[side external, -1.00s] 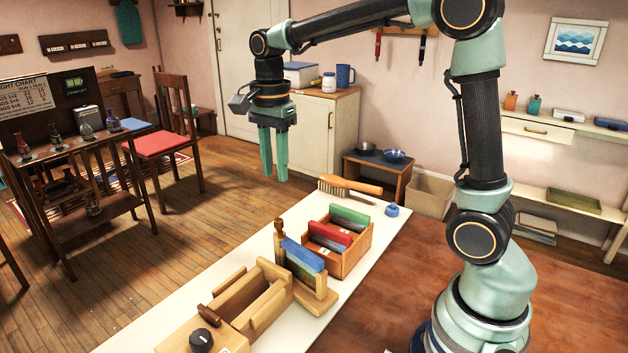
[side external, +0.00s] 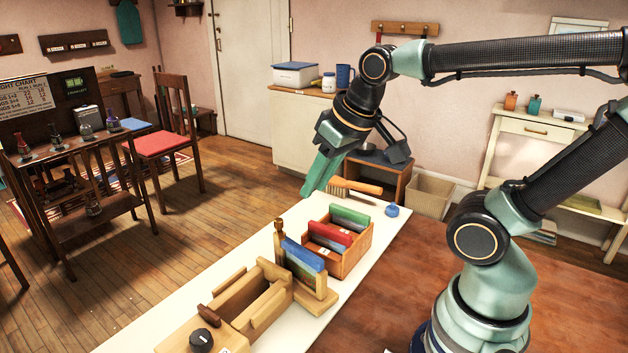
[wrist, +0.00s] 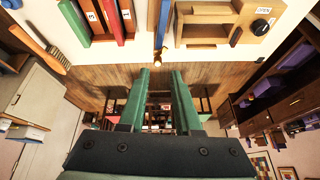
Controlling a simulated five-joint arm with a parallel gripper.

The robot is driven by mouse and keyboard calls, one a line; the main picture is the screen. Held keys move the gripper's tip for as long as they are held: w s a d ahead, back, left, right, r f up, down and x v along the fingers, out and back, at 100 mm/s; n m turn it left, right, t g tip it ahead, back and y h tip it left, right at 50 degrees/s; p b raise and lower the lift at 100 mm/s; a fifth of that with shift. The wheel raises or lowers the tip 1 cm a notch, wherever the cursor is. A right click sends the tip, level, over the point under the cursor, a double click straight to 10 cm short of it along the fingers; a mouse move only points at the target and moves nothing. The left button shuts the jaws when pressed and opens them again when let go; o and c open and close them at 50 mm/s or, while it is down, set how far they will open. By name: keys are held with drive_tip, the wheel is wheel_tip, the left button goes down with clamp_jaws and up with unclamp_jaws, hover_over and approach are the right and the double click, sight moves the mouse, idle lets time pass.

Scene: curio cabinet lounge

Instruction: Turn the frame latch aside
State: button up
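A small wooden frame stand (side external: 318,297) holds a blue-topped panel (side external: 303,254) upright on the white table. A brown turned wooden peg (side external: 279,228) rises at the stand's far left end; it may be the latch, but I cannot tell. In the wrist view the blue panel (wrist: 163,16) shows at the top centre, with a small peg end (wrist: 157,58) below it. My gripper (side external: 310,188) is tilted, above and beyond the stand, touching nothing. In the wrist view its two green fingers (wrist: 161,74) are apart with nothing between them.
A wooden box (side external: 350,262) with red and green cards stands right behind the frame stand. A pale wooden box (side external: 238,300) with a brown toggle (side external: 207,314) and black knob (side external: 201,341) stands in front. A brush (side external: 360,188) and a blue knobbed object (side external: 392,210) lie at the far end.

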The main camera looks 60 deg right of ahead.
drive_tip(key=shift+o, duration=0.6)
drive_tip(key=shift+s+f+n, duration=0.15)
drive_tip(key=shift+s+n, duration=0.1)
drive_tip(key=shift+n, duration=0.25)
drive_tip(key=shift+o, duration=1.2)
drive_tip(key=r+n+g, duration=0.2)
drive_tip(key=n+g, duration=0.3)
drive_tip(key=n, duration=0.9)
hover_over(279, 220)
wheel_tip(279, 220, down, 12)
drive_tip(key=shift+f, duration=0.15)
clamp_jaws()
